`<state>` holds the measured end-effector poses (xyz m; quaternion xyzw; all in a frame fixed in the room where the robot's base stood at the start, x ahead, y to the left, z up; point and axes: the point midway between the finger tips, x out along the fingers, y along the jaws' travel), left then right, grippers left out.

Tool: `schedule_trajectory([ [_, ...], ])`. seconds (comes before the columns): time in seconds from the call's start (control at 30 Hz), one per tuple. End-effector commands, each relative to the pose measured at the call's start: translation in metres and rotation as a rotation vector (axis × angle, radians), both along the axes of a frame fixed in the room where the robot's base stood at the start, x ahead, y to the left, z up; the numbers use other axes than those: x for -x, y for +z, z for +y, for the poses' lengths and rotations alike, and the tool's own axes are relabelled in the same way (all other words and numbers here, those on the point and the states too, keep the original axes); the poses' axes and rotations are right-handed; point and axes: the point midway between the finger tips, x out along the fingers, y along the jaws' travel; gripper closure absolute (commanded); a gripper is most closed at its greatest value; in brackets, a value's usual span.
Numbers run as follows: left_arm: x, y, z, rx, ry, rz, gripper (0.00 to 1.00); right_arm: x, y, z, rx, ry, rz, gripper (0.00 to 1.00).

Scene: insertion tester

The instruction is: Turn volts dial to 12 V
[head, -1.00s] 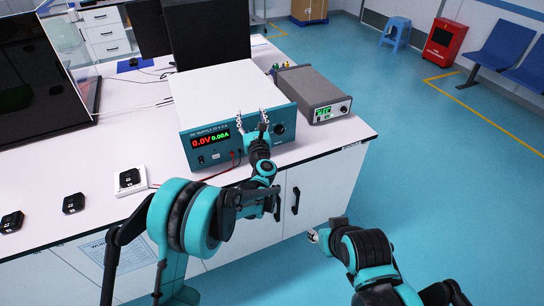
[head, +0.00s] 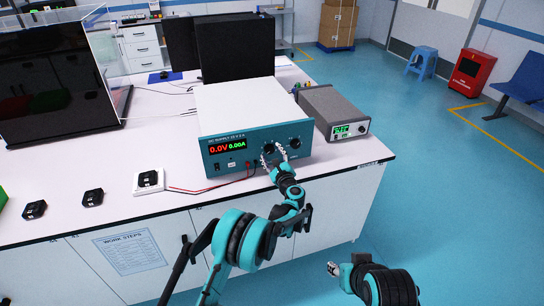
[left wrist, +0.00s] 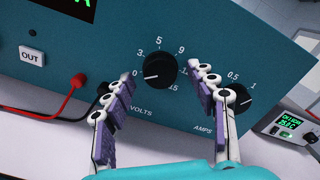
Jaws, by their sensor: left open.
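The power supply (head: 228,136) stands on the bench with a teal front panel reading 0.0V and 0.00A. Its black volts dial (left wrist: 160,70) is ringed by printed numbers, and its white mark points lower left, near 0. In the head view the volts dial (head: 269,148) is partly behind my left gripper. My left gripper (head: 272,154) is open in front of the panel. In the left wrist view its purple-padded fingers (left wrist: 160,76) are at either side of the volts dial; contact cannot be told. My right gripper (head: 334,268) is low beyond the bench front, its jaws unclear.
The amps dial (left wrist: 236,95) is just right of the volts dial, close to one finger. Red and black leads (left wrist: 76,82) plug in at the left. A grey meter (head: 334,112) stands right of the supply. Small black parts (head: 92,197) lie on the bench at left.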

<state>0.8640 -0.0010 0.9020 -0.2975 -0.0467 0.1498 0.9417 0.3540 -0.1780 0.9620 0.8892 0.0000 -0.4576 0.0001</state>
Motion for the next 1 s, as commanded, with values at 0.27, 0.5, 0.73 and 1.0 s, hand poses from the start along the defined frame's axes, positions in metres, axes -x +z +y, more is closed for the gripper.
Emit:
schedule_trajectory([
  [0.27,-0.0014,0.0007,0.0002,-0.001,-0.001,0.0,0.46,0.0,0.0,0.0,0.0,0.0,0.0,0.6],
  [0.5,-0.0013,0.0006,0.0002,-0.001,-0.001,0.0,0.93,-0.0001,-0.0001,0.0,0.0,0.0,0.0,0.6],
  [0.73,-0.0013,0.0005,0.0004,-0.015,-0.001,0.004,0.93,0.0,-0.0006,0.0,0.0,0.0,0.0,0.6],
  [1.0,-0.0016,-0.0001,0.0006,-0.127,0.0,0.04,0.93,0.0,-0.0038,0.0,0.0,0.0,0.0,0.6],
])
